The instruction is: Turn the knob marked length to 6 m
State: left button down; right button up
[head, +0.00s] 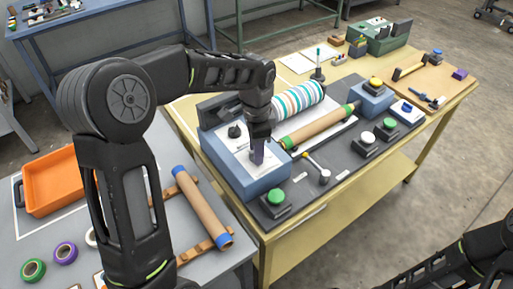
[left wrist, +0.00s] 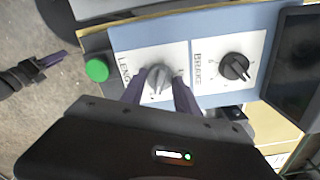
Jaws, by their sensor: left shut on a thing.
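The knob marked length (left wrist: 158,80) is a grey dial on a white plate, with its label partly covered, in the left wrist view. My left gripper (left wrist: 158,92) has its two purple fingers on either side of this knob and is shut on it. In the head view my left gripper (head: 257,158) points down onto the blue control box (head: 262,184) and hides the knob. The knob's exact setting cannot be read. My right gripper (left wrist: 56,60) shows at the left of the left wrist view, away from the panel; its fingers cannot be told apart.
A black knob marked brake (left wrist: 234,66) sits beside the length knob; it also shows in the head view (head: 234,131). A green button (head: 276,196) lies in front of the box. A brown roll (head: 318,126), a striped roll (head: 297,97) and a small lever (head: 318,168) are close by.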

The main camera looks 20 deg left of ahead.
pick_arm(q)
jog(key=shift+m, duration=0.8)
jog(key=c, duration=0.9)
grip_release()
notch_tip(320, 180, up, 8)
jog(key=shift+f+b, duration=0.1)
jog(key=shift+b, duration=0.35)
